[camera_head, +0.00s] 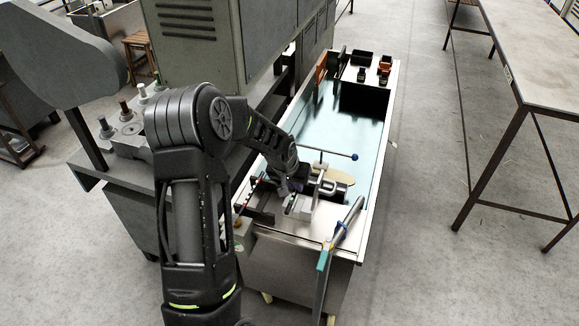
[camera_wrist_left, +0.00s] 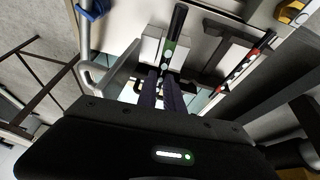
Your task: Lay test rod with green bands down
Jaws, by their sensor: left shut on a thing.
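My left gripper (camera_wrist_left: 168,95) is shut on a dark test rod with a green band and pale marks (camera_wrist_left: 172,45); the rod sticks out beyond the fingertips in the left wrist view. In the head view the left gripper (camera_head: 297,187) is low over the near end of the metal tank, and the arm and fittings hide most of the rod. Whether the rod touches the surface below cannot be told. A second rod with red bands (camera_wrist_left: 246,62) lies to the right in the left wrist view, apart from the held rod. My right gripper is not in view.
The tank (camera_head: 388,130) holds teal liquid, with small dark and orange boxes (camera_head: 361,74) at its far end. A thin bar with a blue knob (camera_head: 354,156) crosses it. A grey machine (camera_head: 200,50) stands left; a long table (camera_head: 545,60) stands right.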

